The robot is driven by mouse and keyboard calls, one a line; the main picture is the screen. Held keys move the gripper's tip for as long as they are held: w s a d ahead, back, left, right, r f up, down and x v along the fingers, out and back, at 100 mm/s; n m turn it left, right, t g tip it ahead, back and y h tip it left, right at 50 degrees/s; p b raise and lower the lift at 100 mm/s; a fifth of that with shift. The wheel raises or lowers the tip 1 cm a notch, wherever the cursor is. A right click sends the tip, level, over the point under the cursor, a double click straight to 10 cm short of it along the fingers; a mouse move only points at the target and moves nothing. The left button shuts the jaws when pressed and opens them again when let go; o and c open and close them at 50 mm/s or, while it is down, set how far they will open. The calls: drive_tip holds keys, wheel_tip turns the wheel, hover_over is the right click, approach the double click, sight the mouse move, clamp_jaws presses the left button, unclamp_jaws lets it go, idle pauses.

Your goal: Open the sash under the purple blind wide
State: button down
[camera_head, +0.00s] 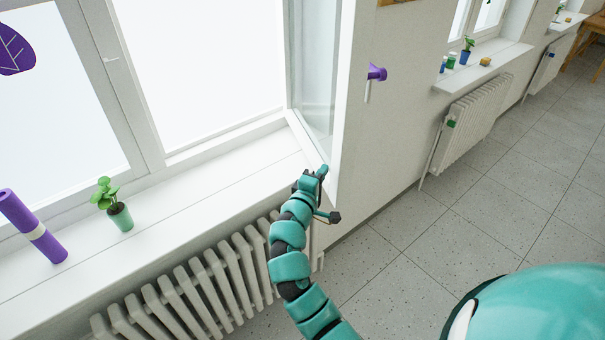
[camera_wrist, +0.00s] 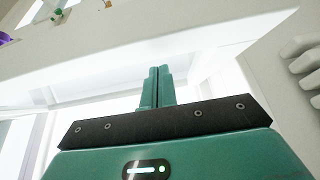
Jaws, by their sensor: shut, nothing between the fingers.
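The window sash (camera_head: 345,100) is a white frame with glass, swung inward into the room at the right side of the window opening. My gripper (camera_head: 322,172) is at the sash's lower corner, just above the sill's right end. Whether it touches the sash I cannot tell. In the wrist view my gripper (camera_wrist: 158,74) has its two teal fingers together with nothing between them. A broad white band crosses behind them there; I cannot tell whether it is sash or sill. No purple blind is clearly visible.
A radiator (camera_head: 205,285) is below. A small purple fitting (camera_head: 377,73) is right of the sash. The tiled floor (camera_head: 410,235) at right is clear.

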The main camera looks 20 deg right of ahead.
sight(348, 169)
drive_tip(key=d, duration=0.7)
drive_tip(key=shift+s+d+p, duration=0.35)
drive_tip(key=shift+s, duration=0.05)
drive_tip(key=shift+a, duration=0.1)
